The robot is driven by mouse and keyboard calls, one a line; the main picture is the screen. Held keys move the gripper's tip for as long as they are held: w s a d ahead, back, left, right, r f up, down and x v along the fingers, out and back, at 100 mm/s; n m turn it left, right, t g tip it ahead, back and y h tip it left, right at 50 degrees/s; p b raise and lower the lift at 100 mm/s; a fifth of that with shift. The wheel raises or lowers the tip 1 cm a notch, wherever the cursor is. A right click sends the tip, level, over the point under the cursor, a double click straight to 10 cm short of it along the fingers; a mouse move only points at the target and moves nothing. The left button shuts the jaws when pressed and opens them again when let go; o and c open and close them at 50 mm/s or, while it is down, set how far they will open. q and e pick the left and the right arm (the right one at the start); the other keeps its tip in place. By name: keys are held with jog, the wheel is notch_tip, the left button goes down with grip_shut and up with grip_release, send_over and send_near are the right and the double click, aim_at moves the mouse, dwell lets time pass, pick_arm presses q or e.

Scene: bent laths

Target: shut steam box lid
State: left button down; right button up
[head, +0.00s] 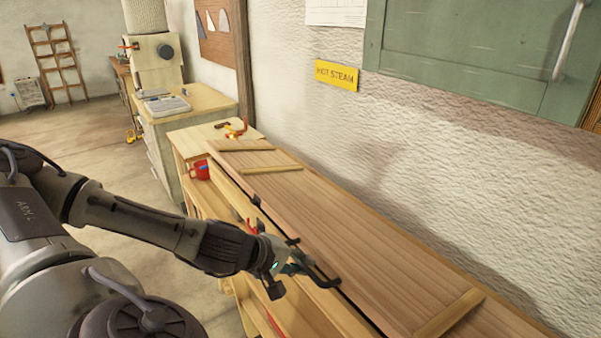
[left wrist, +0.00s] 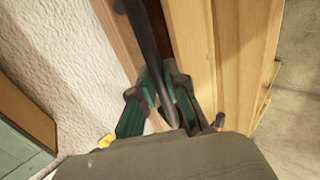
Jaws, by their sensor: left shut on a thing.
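The steam box lid (head: 345,225) is a long plank top with cross battens, lying along the wall on the wooden steam box. It looks lowered or nearly so. A dark line runs along its front edge, and I cannot tell if it is fully shut. My left gripper (head: 298,264) is at the front edge, shut on the lid's black handle (head: 325,281). In the left wrist view the handle (left wrist: 151,42) is a dark curved bar passing between the green-padded fingers of the left gripper (left wrist: 158,108). My right gripper is not in view.
A red mug (head: 200,169) stands on the wooden bench below the lid's far end. A yellow HOT STEAM sign (head: 337,75) and a green cabinet (head: 470,50) are on the wall. A machine (head: 156,62) stands on a cabinet beyond. The floor at left is open.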

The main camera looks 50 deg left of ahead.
pick_arm(q)
notch_tip(320, 180, down, 8)
jog(key=s, duration=0.1)
jog(key=shift+a+r, duration=0.15)
jog(key=shift+r, duration=0.1)
dwell(0.4)
jog(key=c, duration=0.9)
grip_release()
jog(key=shift+s, duration=0.15)
jog(key=shift+r, duration=0.1)
jog(key=p+v, duration=0.2)
jog(key=v, duration=0.7)
